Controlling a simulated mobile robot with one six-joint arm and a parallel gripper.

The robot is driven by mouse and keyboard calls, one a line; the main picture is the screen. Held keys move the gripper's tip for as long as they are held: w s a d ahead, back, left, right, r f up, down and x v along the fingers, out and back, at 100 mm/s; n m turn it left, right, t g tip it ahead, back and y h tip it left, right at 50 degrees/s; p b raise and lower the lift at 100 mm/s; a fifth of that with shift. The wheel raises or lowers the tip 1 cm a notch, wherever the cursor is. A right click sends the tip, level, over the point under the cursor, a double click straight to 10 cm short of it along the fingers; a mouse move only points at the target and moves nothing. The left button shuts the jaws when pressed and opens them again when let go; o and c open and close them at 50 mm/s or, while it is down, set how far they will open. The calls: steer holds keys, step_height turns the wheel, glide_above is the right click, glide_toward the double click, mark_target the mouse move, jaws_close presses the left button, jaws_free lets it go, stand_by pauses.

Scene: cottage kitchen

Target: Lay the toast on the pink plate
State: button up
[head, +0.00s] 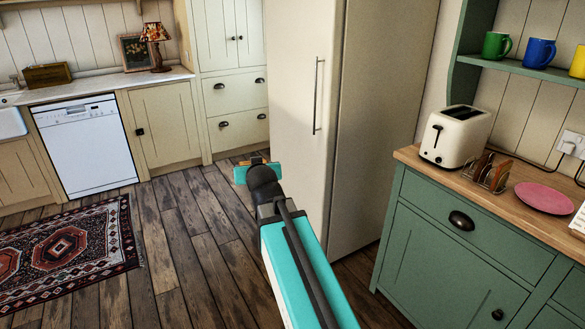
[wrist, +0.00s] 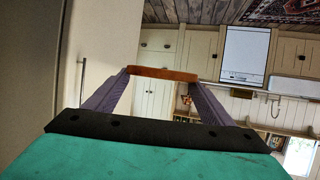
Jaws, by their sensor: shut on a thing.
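The toast (wrist: 163,72) shows edge-on in the wrist view as a thin orange-brown slab between the tips of my two fingers. In the head view only a small orange-brown strip of the toast (head: 257,160) shows past my gripper (head: 253,165); the rest is hidden. My gripper is shut on the toast, held up over the floor in front of the fridge. The pink plate (head: 544,198) lies flat on the wooden counter at the right, with nothing on it. My gripper is well to the left of the plate.
A toast rack (head: 490,172) stands just left of the plate, with a cream toaster (head: 455,136) behind it. A white paper (head: 579,220) is at the plate's right. Mugs stand on the green shelf (head: 520,66) above.

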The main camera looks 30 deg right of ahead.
steer(key=a+r+n+y, duration=0.2)
steer(key=a+n+y, duration=0.1)
steer(key=a, duration=0.9)
steer(key=shift+w+a+y, duration=0.25)
steer(key=shift+w+y, duration=0.05)
steer(key=shift+w, duration=0.1)
